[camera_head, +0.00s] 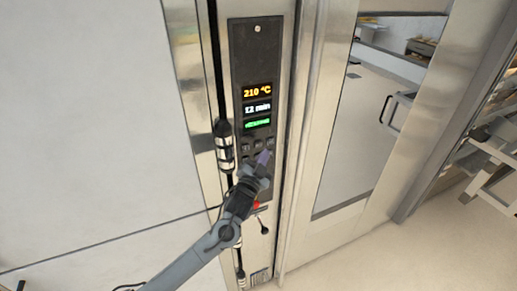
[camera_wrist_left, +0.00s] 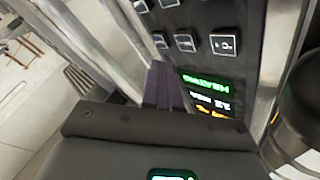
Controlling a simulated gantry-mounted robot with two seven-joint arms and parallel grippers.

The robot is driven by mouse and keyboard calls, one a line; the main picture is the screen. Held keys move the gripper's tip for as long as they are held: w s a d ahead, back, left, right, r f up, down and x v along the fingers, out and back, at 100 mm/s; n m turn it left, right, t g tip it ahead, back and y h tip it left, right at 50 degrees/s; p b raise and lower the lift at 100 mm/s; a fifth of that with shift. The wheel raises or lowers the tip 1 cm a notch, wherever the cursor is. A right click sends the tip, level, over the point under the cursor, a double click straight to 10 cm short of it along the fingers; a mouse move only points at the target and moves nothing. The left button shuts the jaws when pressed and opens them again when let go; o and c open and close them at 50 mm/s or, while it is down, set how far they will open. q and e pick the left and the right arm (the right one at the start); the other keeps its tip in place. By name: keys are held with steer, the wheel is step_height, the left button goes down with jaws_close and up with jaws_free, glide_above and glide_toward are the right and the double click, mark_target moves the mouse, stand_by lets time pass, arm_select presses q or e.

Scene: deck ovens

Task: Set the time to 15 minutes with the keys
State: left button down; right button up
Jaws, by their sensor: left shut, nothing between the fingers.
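The dark control panel (camera_head: 258,60) is set in the steel oven front. Its display (camera_head: 257,106) reads 210 °C in orange, 12 min in white, and a green line below. In the left wrist view the display (camera_wrist_left: 208,92) is upside down, and the green line seems to say heating.
A dark vertical bar with a steel fitting (camera_head: 225,146) stands left of the panel. A red button (camera_head: 256,205) and a small black knob (camera_head: 264,229) sit below. A glass door (camera_head: 375,110) is to the right.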

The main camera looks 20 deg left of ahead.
mark_target(258, 144)
arm_select(q)
steer(key=shift+w+a, duration=0.6)
stand_by(0.9)
stand_by(0.8)
steer(key=shift+w+a+b, duration=0.15)
steer(key=shift+b, duration=0.2)
steer(key=shift+w+a, duration=0.15)
